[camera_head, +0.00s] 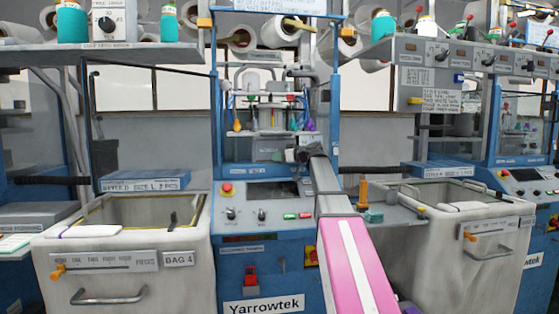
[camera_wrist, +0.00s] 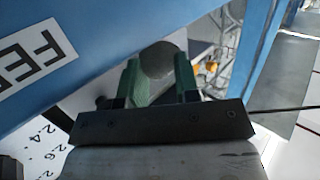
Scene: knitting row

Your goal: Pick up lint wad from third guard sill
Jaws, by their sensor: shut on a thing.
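My gripper (camera_head: 304,154) is at the middle blue knitting machine, in front of the opening in its guard frame. In the wrist view its two green fingers (camera_wrist: 157,78) are closed on a rounded grey lump, which looks like the lint wad (camera_wrist: 158,60). The lump sits between the fingertips. In the head view the wad cannot be made out, as the dark gripper end is small there. I cannot tell which edge is the third guard sill, or whether the wad touches it.
The blue guard frame (camera_head: 334,95) stands close around the gripper. A control panel (camera_head: 265,203) lies below it. Large grey bins stand left (camera_head: 125,255) and right (camera_head: 455,240). An orange-handled item (camera_head: 363,193) stands on the side shelf. In the wrist view a blue lettered panel (camera_wrist: 110,45) is close by.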

